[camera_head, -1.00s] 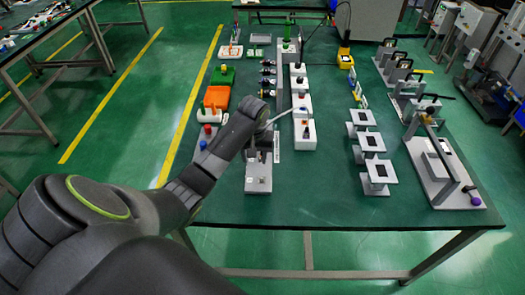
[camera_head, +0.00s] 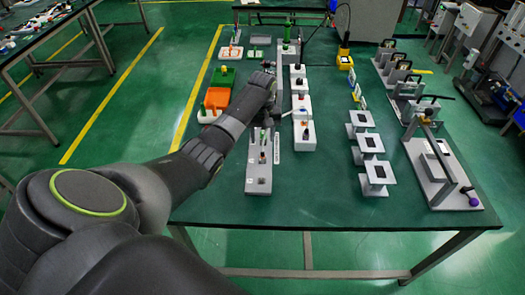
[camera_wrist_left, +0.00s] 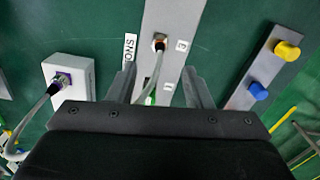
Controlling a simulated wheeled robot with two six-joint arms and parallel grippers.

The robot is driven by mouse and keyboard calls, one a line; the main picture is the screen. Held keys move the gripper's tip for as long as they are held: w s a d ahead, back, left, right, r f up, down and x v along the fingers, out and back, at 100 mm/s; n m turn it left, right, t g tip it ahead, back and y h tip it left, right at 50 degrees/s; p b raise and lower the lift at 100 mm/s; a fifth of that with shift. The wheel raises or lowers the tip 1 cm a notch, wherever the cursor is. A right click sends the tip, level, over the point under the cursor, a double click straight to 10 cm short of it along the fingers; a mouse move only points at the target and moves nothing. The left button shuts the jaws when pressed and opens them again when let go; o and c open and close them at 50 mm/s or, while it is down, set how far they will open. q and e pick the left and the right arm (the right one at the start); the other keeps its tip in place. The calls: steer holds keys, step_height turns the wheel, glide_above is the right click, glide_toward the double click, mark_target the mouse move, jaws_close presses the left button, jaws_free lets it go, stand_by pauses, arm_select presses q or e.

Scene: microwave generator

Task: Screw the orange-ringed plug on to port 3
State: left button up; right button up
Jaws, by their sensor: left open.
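A plug (camera_wrist_left: 159,43) with a brownish-orange ring stands at the port marked 3 on the grey port board (camera_wrist_left: 176,18), its pale cable running down between my fingers. I cannot tell how fully it is seated. In the head view the board (camera_head: 258,186) lies near the table's front edge. My left gripper (camera_wrist_left: 160,76) is open, its fingers either side of the cable and short of the plug in the picture. In the head view the left gripper (camera_head: 268,116) is small and partly hidden by its own wrist, over the far part of the board. My right gripper is not in view.
A white box (camera_wrist_left: 68,72) with a purple-ringed plug is to the left in the wrist view. A grey bar (camera_wrist_left: 262,75) with yellow and blue caps is to the right. White station blocks (camera_head: 304,135) and grey stands (camera_head: 377,176) are right of the board.

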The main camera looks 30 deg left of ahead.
mark_target(262, 152)
arm_select(q)
step_height(262, 152, down, 8)
steer(key=shift+f, duration=0.2)
steer(key=shift+c, duration=0.2)
jaws_close()
